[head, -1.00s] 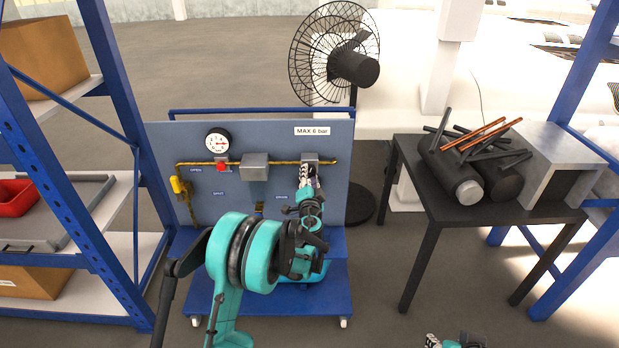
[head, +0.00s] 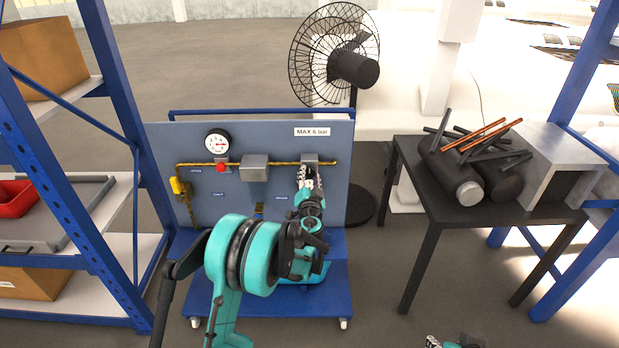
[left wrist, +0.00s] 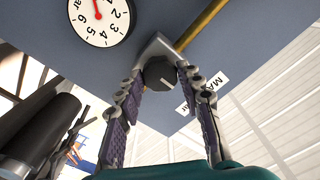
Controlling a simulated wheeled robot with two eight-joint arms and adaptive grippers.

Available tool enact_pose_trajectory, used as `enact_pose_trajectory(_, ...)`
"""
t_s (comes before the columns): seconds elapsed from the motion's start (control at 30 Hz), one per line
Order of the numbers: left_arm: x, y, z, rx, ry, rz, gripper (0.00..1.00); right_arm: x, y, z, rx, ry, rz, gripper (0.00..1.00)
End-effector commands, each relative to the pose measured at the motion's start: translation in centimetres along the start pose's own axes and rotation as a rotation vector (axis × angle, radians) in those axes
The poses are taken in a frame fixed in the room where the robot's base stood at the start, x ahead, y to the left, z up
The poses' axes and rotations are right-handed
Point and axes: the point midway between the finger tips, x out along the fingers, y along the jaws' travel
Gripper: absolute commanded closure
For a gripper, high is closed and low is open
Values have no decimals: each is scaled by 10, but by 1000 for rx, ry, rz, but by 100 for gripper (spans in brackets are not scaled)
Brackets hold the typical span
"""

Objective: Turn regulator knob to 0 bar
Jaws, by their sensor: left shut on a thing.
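A dark round knob (left wrist: 160,73) with a pale line on its face sits at a grey block. In the left wrist view my left gripper (left wrist: 163,76) has its fingertips on either side of the knob, shut on it. In the head view my left gripper (head: 310,176) is at the panel's right grey block (head: 310,159) and hides the knob. A white gauge (left wrist: 100,17) with a red needle is partly cut off at the top of the wrist view; its reading is unclear. Part of my right gripper (head: 433,342) shows at the bottom edge, its jaws unclear.
The grey-blue panel (head: 333,205) carries a yellow pipe, a round gauge (head: 218,142), a red knob (head: 221,167), a middle block (head: 254,167) and a MAX 6 bar label (head: 312,131). A black table (head: 407,160) stands right, a blue shelf left, a fan behind.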

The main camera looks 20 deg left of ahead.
Motion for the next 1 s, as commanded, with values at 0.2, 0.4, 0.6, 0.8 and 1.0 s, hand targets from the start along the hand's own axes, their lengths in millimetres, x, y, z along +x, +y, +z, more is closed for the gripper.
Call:
enact_pose_trajectory(0.2, 0, 0, 0, -2, 0, 0, 42, 0, 0, 0, 0, 0, 0, 60)
enact_pose_trajectory(0.4, 0, 0, 0, 0, 0, 0, 42, 0, 0, 0, 0, 0, 0, 60)
enact_pose_trajectory(0.6, -10, 0, 0, 0, 1, 1, 42, 0, 0, 0, 0, 0, 0, 60)
enact_pose_trajectory(0.8, -50, 0, 0, 0, 1, 1, 42, 0, 0, 0, 0, 0, 0, 60)
enact_pose_trajectory(1.0, -92, 1, 0, 0, 0, 1, 42, 0, 0, 0, 0, 0, 0, 60)
